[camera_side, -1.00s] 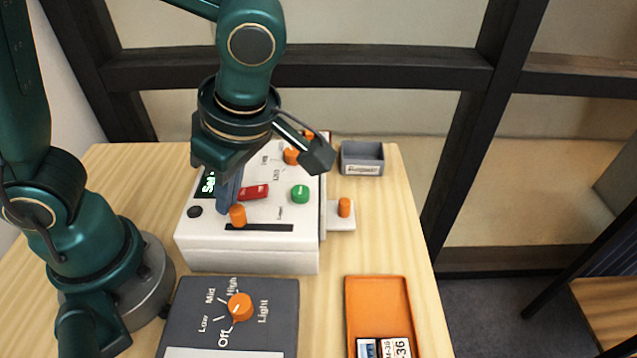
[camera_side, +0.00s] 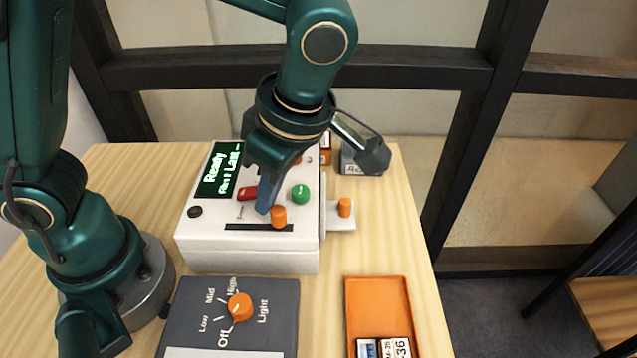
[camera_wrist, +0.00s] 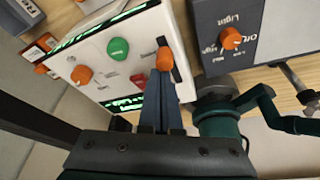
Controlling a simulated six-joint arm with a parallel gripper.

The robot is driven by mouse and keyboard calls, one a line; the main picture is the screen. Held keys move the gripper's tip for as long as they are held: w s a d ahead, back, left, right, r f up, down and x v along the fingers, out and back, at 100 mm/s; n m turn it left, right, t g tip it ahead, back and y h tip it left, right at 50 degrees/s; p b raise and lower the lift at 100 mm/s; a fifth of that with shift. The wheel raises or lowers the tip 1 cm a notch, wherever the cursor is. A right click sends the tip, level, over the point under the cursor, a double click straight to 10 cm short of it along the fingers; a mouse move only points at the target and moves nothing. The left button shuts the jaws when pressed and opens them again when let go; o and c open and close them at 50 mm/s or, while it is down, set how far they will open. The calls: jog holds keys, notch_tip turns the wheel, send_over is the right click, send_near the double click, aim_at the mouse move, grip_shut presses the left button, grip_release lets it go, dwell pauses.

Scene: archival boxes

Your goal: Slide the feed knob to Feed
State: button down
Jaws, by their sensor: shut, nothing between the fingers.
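The orange feed knob (camera_side: 279,215) stands on the dark slot (camera_side: 240,227) along the front of the white machine (camera_side: 250,260), toward the slot's right end. My gripper (camera_side: 263,208) is shut and empty, its blue fingertips low over the panel just left of the knob. In the wrist view the fingertips (camera_wrist: 160,95) reach down close beside the orange knob (camera_wrist: 164,58); whether they touch it I cannot tell. The machine's screen (camera_side: 220,170) reads "Ready", with a second line partly covered by my gripper.
A green button (camera_side: 300,194) and a red switch (camera_side: 247,193) are near my fingers. A small orange knob (camera_side: 344,207) sits on the machine's right side. A grey box with an orange dial (camera_side: 240,306) and an orange tray (camera_side: 378,300) lie in front. A grey bin (camera_side: 362,160) stands behind.

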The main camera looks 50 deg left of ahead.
aim_at(239, 207)
jog(key=a, duration=0.1)
jog(key=s+a, duration=0.1)
jog(key=a, duration=0.1)
jog(key=shift+s+a, duration=0.1)
jog(key=shift+a, duration=0.15)
jog(key=v, duration=1)
